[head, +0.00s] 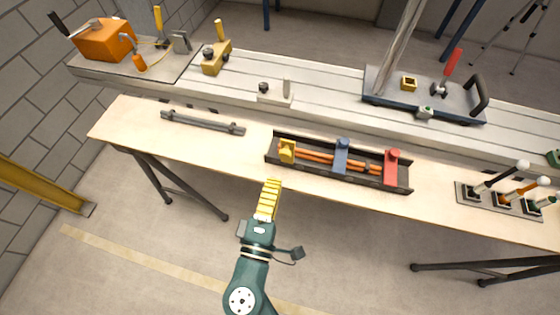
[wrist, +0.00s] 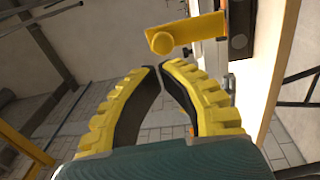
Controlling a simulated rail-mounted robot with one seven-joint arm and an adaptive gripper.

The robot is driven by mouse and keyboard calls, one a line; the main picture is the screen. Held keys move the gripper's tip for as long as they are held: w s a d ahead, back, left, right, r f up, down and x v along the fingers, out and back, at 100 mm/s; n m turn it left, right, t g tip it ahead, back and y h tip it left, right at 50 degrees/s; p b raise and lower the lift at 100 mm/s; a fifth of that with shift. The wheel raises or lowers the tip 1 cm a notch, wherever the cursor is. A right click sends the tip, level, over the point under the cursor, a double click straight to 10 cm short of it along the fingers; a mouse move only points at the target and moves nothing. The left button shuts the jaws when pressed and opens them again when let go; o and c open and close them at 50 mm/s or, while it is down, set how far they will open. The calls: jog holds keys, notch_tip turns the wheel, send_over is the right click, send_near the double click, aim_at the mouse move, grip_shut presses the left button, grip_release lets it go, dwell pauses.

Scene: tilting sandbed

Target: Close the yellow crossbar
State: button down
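The yellow crossbar (head: 287,150) is at the left end of a black tray (head: 340,179) on the wooden bench. It looks raised, standing up from the tray. In the wrist view the yellow crossbar (wrist: 190,34) juts out at the top with a round knob at its free end. My gripper (head: 273,183) is just in front of the tray's left part, apart from the crossbar. In the wrist view my gripper (wrist: 161,66) has its yellow fingertips nearly together with nothing between them; the crossbar's knob is just beyond the tips.
A blue crossbar (head: 341,156) and a red crossbar (head: 391,167) lie across the same tray, over orange rods (head: 315,157). A grey bar (head: 202,122) lies to the left. Several joystick-like levers (head: 502,197) stand at the right. The bench between grey bar and tray is clear.

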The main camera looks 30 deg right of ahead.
aim_at(281, 155)
jog(key=x, duration=0.6)
jog(key=shift+f, duration=0.1)
jog(key=shift+a, duration=0.1)
